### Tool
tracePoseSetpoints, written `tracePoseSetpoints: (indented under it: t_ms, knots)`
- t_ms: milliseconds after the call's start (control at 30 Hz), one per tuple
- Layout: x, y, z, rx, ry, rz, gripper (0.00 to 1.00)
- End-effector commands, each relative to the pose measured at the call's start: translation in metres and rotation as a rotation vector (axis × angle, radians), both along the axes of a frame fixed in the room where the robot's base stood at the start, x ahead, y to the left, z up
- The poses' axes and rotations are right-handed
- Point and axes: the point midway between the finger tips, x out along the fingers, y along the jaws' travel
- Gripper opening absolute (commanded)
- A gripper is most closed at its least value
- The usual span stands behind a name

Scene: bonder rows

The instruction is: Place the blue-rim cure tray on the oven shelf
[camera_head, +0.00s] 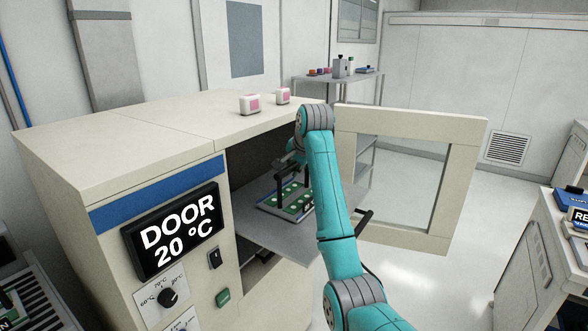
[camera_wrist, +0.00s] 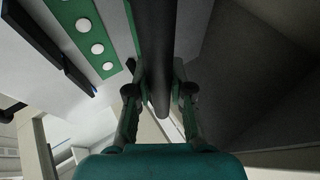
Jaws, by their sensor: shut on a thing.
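The cure tray (camera_head: 272,209), carrying green boards with pale dots, lies on the pulled-out grey oven shelf (camera_head: 249,222). Dark upright handle parts stand on the tray. Its rim colour is hard to make out. In the wrist view a green board (camera_wrist: 88,30) shows at upper left.
The oven door (camera_head: 462,180) stands open to the right. The oven display (camera_head: 170,229) reads DOOR 20 °C. Two pink-and-white blocks (camera_head: 250,104) sit on the oven top. A rack (camera_head: 345,80) stands behind and a bench (camera_head: 540,260) at right. Floor between is clear.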

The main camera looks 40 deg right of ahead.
Motion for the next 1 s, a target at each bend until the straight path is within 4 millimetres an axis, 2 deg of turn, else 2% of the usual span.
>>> tracePoseSetpoints:
  t_ms: [367,400,467,767,1000]
  knots:
    - [0.0,0.0,-0.004,-0.001,-0.002,0.0,0.0]
    - [0.0,0.0,-0.005,-0.001,-0.001,0.0,0.31]
    - [0.0,0.0,-0.005,-0.001,-0.001,0.0,0.46]
    - [0.0,0.0,-0.004,-0.001,-0.001,0.0,0.46]
    - [0.002,-0.001,0.017,-0.002,-0.004,0.002,0.46]
